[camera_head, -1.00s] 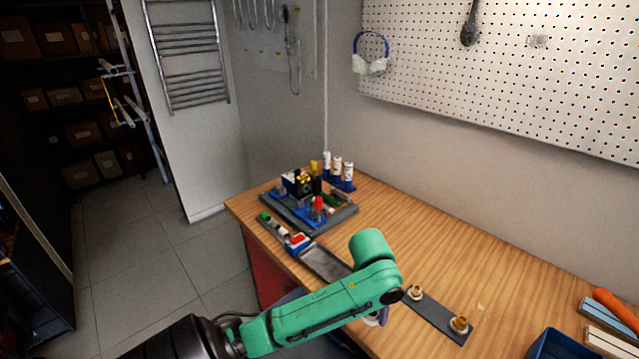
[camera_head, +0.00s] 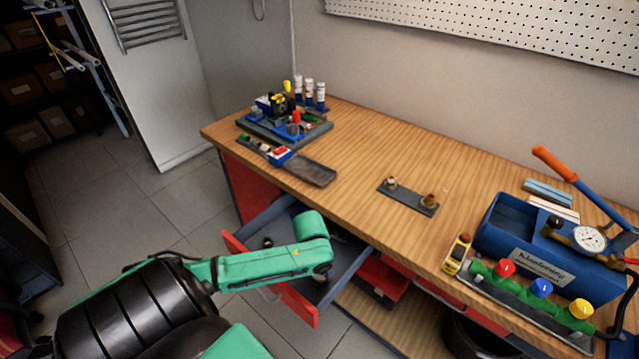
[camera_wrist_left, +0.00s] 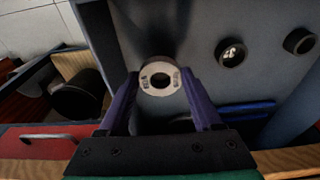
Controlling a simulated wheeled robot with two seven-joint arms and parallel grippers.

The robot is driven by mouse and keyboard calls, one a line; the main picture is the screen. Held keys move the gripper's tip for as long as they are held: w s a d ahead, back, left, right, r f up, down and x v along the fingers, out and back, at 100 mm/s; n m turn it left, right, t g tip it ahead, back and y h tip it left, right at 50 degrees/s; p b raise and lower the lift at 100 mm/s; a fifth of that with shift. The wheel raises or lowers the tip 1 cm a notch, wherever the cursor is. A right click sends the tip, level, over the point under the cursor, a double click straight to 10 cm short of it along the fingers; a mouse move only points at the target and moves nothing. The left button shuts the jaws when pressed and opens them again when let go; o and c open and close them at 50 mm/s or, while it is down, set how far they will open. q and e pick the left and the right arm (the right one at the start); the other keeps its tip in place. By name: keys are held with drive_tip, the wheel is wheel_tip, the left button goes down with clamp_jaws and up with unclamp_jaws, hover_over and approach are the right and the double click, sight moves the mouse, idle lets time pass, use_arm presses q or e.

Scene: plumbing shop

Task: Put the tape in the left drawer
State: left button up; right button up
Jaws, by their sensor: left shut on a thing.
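The left drawer (camera_head: 345,262) is pulled open under the bench, with a red front and grey inside. My left arm reaches over it in the head view, and the arm hides the gripper there. In the left wrist view, my left gripper (camera_wrist_left: 161,92) has purple fingers shut on the tape (camera_wrist_left: 160,67), a small white-faced roll with a dark centre and print. The tape is over the grey drawer floor (camera_wrist_left: 200,85); I cannot tell whether it touches the floor. My right gripper is not in view.
Dark round fittings (camera_wrist_left: 230,52) and blue rods (camera_wrist_left: 245,108) lie in the drawer.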

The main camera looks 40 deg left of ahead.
sight(319, 273)
use_arm(q)
wheel_tip(319, 273, down, 3)
drive_tip(key=shift+w+f, duration=0.15)
drive_tip(key=shift+f, duration=0.25)
drive_tip(key=o, duration=1.3)
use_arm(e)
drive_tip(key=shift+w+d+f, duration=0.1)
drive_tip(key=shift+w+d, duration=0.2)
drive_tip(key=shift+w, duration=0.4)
use_arm(q)
drive_tip(key=r, duration=0.4)
drive_tip(key=s+r, duration=0.1)
drive_tip(key=r, duration=0.3)
drive_tip(key=s+r+p, duration=0.1)
drive_tip(key=r, duration=0.3)
drive_tip(key=shift+r, duration=0.1)
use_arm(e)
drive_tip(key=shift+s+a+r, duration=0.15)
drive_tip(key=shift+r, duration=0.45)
